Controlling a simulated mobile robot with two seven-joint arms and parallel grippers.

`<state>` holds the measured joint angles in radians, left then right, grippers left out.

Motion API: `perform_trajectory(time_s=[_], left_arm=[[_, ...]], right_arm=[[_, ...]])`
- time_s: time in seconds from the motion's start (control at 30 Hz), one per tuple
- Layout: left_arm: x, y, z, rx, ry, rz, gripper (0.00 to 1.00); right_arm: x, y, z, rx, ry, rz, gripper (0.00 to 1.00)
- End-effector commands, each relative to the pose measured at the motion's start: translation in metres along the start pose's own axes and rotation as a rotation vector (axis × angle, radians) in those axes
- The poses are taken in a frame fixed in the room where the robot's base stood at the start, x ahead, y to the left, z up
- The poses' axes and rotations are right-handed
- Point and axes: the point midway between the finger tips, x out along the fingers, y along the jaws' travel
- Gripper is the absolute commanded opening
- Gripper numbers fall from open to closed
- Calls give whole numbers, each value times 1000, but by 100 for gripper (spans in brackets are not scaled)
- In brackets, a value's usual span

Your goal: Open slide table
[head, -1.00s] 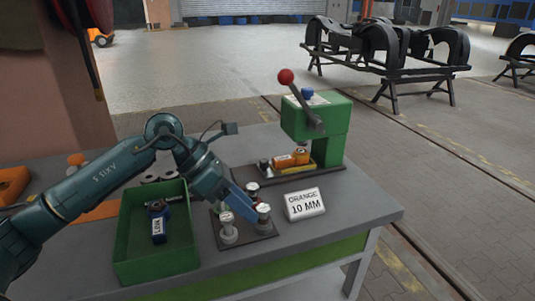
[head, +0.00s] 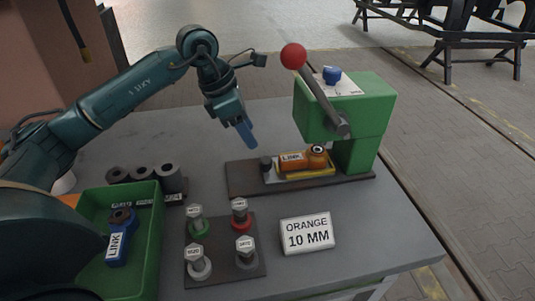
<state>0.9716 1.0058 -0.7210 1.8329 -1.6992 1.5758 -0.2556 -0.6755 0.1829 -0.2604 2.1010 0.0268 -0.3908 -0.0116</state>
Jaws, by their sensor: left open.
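The slide table (head: 335,172) is at the foot of a green press (head: 371,100) with a red-knobbed lever (head: 312,85). An orange link (head: 292,161) lies on it in a yellow-edged holder, and a dark knob (head: 265,163) stands at its left end. My left gripper (head: 248,138) is open, pointing down above the table, left of and apart from the knob. I cannot see anything between its fingers. My right gripper is out of view.
A green bin (head: 158,240) holds a blue link (head: 120,238). A dark plate (head: 219,268) carries several bolts. A sign (head: 307,234) reads ORANGE 10 MM. Dark rollers (head: 167,178) lie behind the bin. The grey tabletop between the rollers and the press is clear.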

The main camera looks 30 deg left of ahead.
Motion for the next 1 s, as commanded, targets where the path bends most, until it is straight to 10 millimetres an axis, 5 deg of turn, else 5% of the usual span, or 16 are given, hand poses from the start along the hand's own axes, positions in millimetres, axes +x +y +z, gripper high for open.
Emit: perform_trajectory(time_s=[0.3, 0.5, 0.9, 1.0], left_arm=[[67, -2, 1, -1, -1, -5, 48], [93, -1, 1, 0, -2, -4, 48], [101, -1, 1, 0, -3, -1, 48], [101, -1, 1, 0, -3, -1, 41]], right_arm=[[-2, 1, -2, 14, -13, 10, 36], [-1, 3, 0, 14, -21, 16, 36], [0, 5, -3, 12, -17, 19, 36], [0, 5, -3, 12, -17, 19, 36]])
